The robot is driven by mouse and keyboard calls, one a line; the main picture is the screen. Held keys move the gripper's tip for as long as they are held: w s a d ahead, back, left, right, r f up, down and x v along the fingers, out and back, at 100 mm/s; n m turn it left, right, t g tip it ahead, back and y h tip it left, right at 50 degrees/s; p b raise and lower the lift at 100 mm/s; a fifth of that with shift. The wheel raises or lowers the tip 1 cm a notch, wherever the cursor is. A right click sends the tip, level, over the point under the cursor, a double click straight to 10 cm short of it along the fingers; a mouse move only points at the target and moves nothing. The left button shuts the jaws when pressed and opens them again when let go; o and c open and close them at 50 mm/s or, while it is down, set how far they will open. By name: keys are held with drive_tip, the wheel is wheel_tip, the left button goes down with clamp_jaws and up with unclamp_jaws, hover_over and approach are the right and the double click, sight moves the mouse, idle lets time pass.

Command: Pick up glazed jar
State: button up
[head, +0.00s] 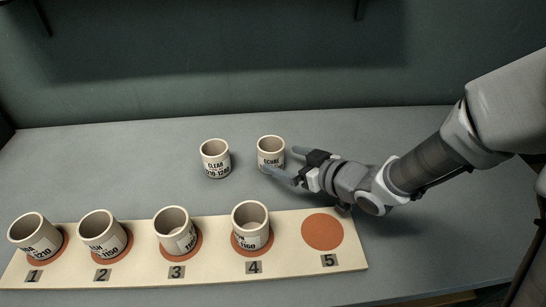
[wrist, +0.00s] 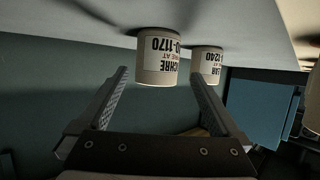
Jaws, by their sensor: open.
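Two cream jars with printed labels stand upright on the grey table behind the numbered board. One jar (head: 215,159) reads "CLEAR" with a number below. The other jar (head: 271,152), to its right, reads something like "OCHRE". My gripper (head: 281,163) is open at the right side of this second jar, with its fingers pointing left towards it. In the wrist view the OCHRE jar (wrist: 157,58) appears upside down, ahead of and between my open fingers (wrist: 165,88). The clear-labelled jar (wrist: 207,62) is behind it to the right. I cannot tell whether a finger touches the jar.
A cream board (head: 210,270) lies along the front with orange round spots numbered 1 to 5. Labelled jars stand on spots 1 (head: 36,236), 2 (head: 104,234), 3 (head: 177,231) and 4 (head: 251,225). Spot 5 (head: 322,232) is bare. The table's left back is clear.

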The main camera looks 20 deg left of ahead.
sight(263, 149)
drive_tip(key=b+x, duration=0.1)
drive_tip(key=x, duration=0.2)
drive_tip(key=b+x, duration=0.1)
drive_tip(key=x, duration=0.2)
drive_tip(key=shift+w+a+r, duration=0.15)
drive_tip(key=shift+w+a, duration=0.05)
drive_tip(key=shift+w, duration=0.1)
drive_tip(key=c, duration=1.2)
drive_tip(key=shift+c, duration=0.7)
drive_tip(key=shift+r, duration=0.2)
